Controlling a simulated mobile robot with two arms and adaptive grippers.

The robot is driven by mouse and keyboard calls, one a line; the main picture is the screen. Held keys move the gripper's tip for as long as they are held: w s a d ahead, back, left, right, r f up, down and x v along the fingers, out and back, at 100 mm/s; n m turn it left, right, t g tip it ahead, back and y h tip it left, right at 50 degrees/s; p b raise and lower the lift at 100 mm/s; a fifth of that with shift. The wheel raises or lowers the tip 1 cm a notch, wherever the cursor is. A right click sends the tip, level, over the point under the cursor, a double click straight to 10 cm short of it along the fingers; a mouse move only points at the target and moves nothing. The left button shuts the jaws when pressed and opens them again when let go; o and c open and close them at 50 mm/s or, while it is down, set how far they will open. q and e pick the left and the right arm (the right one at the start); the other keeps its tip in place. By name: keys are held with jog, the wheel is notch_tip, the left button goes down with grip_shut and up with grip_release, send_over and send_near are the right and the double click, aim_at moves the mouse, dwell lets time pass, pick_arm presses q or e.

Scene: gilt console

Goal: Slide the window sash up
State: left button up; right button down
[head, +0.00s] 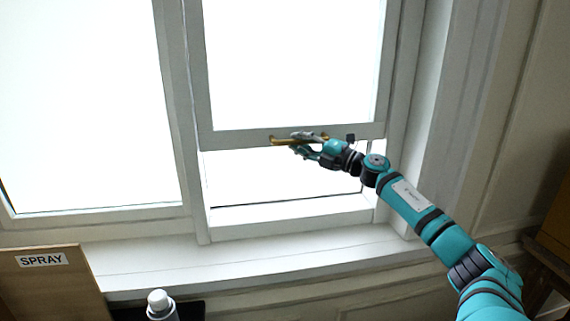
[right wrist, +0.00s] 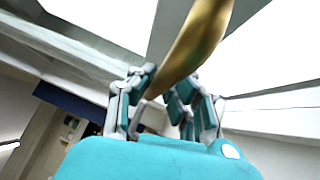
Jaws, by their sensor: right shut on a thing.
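The window sash (head: 240,139) is a white-framed pane on the right side of the window. It stands partly raised, with a bright gap between its bottom rail and the sill frame. A brass handle (head: 283,142) is fixed on the bottom rail. My right gripper (head: 300,144) is shut on the handle, and its fingers hide part of it. In the right wrist view the brass handle (right wrist: 190,45) runs between the fingers of the gripper (right wrist: 160,92). My left gripper is not in view.
A white sill (head: 240,256) runs below the window. A wooden board (head: 60,290) labelled SPRAY stands at the lower left, with a white-capped bottle (head: 160,303) beside it. A fixed pane (head: 80,110) is on the left. A wooden piece (head: 556,225) is at the right edge.

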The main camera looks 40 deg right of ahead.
jog(key=shift+a+r, duration=0.1)
jog(key=shift+r, duration=0.65)
jog(key=shift+r+p, duration=0.35)
jog(key=shift+r, duration=0.1)
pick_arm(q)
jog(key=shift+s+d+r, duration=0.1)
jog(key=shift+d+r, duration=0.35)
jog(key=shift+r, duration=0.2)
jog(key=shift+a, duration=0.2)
pick_arm(e)
jog(key=c, duration=1.3)
grip_release()
jog(key=shift+s, duration=0.15)
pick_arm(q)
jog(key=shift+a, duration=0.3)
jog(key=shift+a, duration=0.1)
pick_arm(e)
jog(key=shift+f, duration=0.1)
